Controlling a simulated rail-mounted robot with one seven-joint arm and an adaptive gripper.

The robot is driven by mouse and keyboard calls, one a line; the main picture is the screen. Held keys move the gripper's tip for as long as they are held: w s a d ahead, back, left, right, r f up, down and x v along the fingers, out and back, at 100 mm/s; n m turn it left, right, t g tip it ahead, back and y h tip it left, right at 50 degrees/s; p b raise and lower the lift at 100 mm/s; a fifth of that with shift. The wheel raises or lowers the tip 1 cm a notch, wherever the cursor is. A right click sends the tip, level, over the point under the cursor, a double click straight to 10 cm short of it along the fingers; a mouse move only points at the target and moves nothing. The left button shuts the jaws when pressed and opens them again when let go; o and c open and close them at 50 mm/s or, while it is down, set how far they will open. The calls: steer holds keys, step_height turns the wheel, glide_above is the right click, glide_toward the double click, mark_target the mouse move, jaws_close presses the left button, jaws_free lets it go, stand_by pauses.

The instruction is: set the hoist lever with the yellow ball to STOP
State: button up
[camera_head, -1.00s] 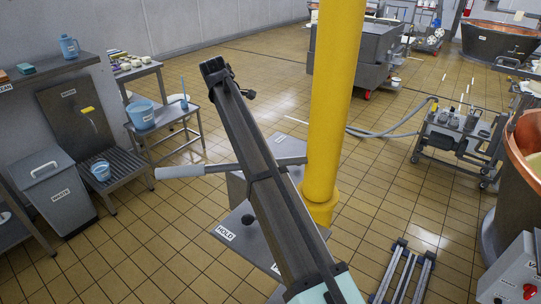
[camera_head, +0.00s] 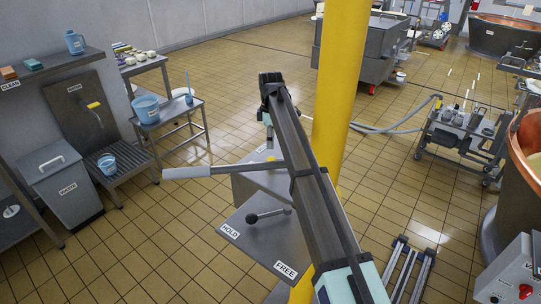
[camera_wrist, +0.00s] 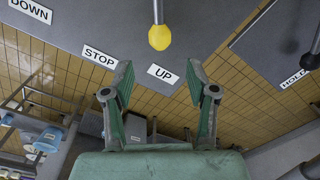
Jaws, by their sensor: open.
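The hoist lever ends in a yellow ball (camera_wrist: 159,37) at the top middle of the wrist view. Its thin rod runs up out of that view. The ball lies by the UP label (camera_wrist: 163,73). The STOP label (camera_wrist: 98,57) is to its left and the DOWN label (camera_wrist: 31,10) farther left, all on a grey plate (camera_wrist: 215,25). My gripper (camera_wrist: 160,82) is open and empty, its two fingers apart just below the ball in the picture. They do not appear to touch it. In the head view a small yellow spot, likely the ball (camera_head: 270,158), shows beside my arm.
A second lever with a black ball (camera_head: 252,217) stands on a plate marked HOLD and FREE, near my arm. A long lever with a grey handle (camera_head: 187,173) sticks out left. A yellow post (camera_head: 340,90) rises right behind my arm.

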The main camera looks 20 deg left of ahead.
mark_target(270, 158)
step_height(270, 158, down, 9)
steer(key=shift+s+f+p, duration=0.1)
steer(key=shift+p, duration=1.15)
jaws_close()
